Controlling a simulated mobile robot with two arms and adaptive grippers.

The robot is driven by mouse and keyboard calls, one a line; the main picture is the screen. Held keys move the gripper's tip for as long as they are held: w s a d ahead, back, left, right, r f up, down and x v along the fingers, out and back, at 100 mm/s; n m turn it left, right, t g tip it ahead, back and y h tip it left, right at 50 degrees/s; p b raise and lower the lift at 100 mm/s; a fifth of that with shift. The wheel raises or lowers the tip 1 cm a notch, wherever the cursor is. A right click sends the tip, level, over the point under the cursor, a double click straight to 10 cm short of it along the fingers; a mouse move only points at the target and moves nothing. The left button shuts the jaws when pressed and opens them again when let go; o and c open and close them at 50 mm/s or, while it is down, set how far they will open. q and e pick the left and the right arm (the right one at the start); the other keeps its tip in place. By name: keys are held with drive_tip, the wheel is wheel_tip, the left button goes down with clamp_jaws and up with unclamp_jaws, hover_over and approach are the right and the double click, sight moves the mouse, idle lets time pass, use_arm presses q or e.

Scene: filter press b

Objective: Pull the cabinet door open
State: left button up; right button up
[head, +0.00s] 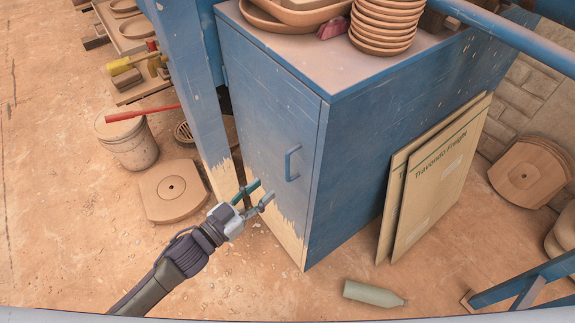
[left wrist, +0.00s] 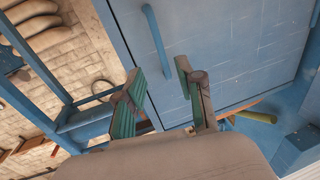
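The blue cabinet (head: 370,150) stands right of centre in the head view. Its door (head: 262,125) looks shut and has a blue bar handle (head: 291,164) near its right edge. My left gripper (head: 258,191) is in front of the lower door, left of and below the handle. Its two fingers are apart with nothing between them. In the left wrist view, the open left gripper (left wrist: 160,80) points at the door (left wrist: 215,45), and the handle (left wrist: 155,38) lies beyond the gap, apart from the fingers. My right gripper is not in view.
Stacked clay dishes (head: 385,25) stand on the cabinet. Cardboard sheets (head: 435,185) lean on its right side. A bottle (head: 373,293) lies on the floor in front. A blue post (head: 190,80), a bucket (head: 130,142) and a round-topped slab (head: 172,190) are to the left.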

sight(287, 178)
use_arm(q)
drive_tip(key=x, duration=1)
drive_tip(key=shift+p, duration=0.4)
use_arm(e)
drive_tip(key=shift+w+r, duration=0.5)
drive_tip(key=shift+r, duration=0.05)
use_arm(q)
drive_tip(key=shift+a, duration=0.1)
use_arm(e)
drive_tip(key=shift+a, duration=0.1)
use_arm(q)
clamp_jaws()
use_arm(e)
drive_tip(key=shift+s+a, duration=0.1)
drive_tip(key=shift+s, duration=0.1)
